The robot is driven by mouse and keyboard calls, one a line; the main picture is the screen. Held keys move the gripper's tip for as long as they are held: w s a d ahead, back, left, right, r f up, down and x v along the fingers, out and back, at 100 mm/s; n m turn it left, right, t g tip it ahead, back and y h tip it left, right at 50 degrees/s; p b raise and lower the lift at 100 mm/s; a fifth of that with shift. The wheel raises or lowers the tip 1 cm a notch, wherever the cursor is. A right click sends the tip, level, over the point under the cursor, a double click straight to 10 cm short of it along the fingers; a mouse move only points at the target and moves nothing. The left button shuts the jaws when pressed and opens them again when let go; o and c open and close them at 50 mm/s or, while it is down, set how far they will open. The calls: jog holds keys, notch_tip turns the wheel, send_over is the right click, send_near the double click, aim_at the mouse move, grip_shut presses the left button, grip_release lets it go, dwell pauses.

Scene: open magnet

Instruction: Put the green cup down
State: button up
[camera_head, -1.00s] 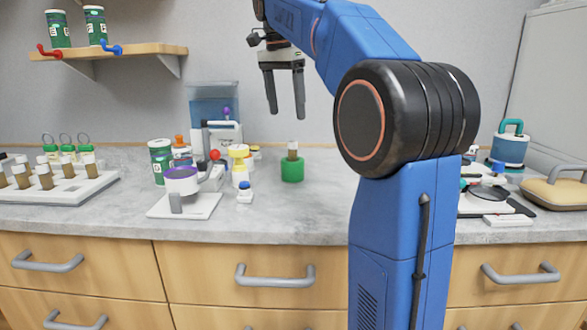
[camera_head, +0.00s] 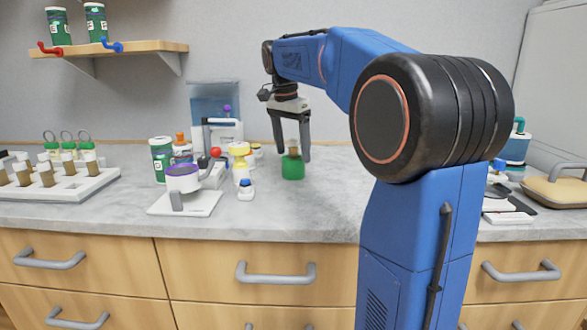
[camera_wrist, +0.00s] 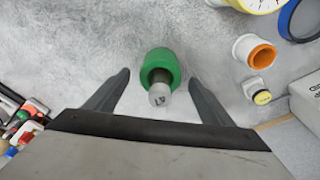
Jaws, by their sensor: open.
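The green cup (camera_head: 292,168) stands upright on the grey counter, with a brown-filled tube with a pale cap (camera_head: 294,146) standing in it. My gripper (camera_head: 291,157) is open and points down, its fingers at the height of the tube and the cup's rim. In the wrist view the green cup (camera_wrist: 160,64) and the tube's marked grey cap (camera_wrist: 160,95) lie between the two spread fingers of my gripper (camera_wrist: 159,76). Bare counter shows between each finger and the cup, so neither appears to touch it.
Left of the cup are a yellow-topped bottle (camera_head: 240,160), a small blue-and-white container (camera_head: 245,189) and a white device with a purple ring (camera_head: 184,183). A tube rack (camera_head: 80,187) stands far left. The counter in front of the cup is clear.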

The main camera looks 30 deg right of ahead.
aim_at(293, 157)
jog(key=shift+d+f, duration=0.15)
jog(key=shift+f, duration=0.65)
jog(key=shift+d+f, duration=0.1)
jog(key=shift+f, duration=0.7)
jog(key=c, duration=1.4)
jog(key=shift+w, duration=0.1)
